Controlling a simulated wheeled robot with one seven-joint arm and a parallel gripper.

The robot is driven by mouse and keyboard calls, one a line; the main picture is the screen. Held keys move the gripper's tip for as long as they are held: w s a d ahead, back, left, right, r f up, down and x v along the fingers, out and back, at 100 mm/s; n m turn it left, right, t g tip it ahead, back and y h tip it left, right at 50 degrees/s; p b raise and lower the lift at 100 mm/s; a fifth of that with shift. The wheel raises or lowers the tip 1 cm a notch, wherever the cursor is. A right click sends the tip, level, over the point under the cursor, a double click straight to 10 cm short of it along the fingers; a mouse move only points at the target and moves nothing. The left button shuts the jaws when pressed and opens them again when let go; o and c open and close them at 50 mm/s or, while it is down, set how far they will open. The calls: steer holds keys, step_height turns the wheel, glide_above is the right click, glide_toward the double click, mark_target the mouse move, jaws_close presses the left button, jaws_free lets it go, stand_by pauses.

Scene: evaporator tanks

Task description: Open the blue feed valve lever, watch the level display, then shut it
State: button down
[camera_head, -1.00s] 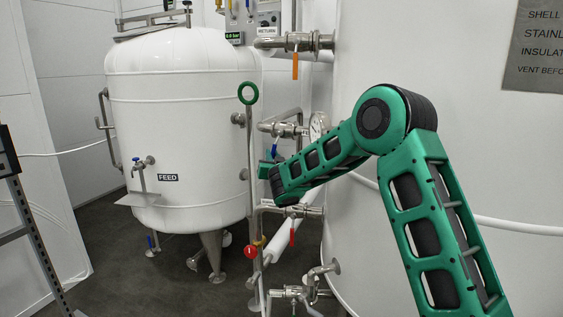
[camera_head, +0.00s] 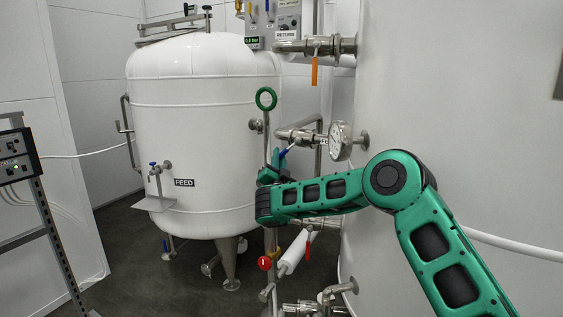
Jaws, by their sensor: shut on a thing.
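The blue valve lever (camera_head: 285,152) sits under a steel pipe valve (camera_head: 297,135) right of the white FEED tank (camera_head: 185,130). It slants down and left from the valve. My green gripper (camera_head: 277,161) is at the lever's lower end and is shut on it. The fingertips are small and partly hidden by my own wrist. A small green-lit display (camera_head: 252,43) above the tank's right side reads in bar; its digits are hard to read. No display marked as level can be made out.
A round gauge (camera_head: 340,140) stands right beside the valve. An orange lever (camera_head: 314,70) hangs above, a red lever (camera_head: 308,250) and red knob (camera_head: 264,263) below. A large white tank (camera_head: 450,110) fills the right.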

steer(key=shift+w+d, duration=0.15)
steer(key=shift+d, duration=0.1)
steer(key=c, duration=1.7)
jaws_free()
steer(key=shift+c, duration=0.2)
steer(key=shift+a, duration=0.1)
steer(key=shift+a, duration=0.1)
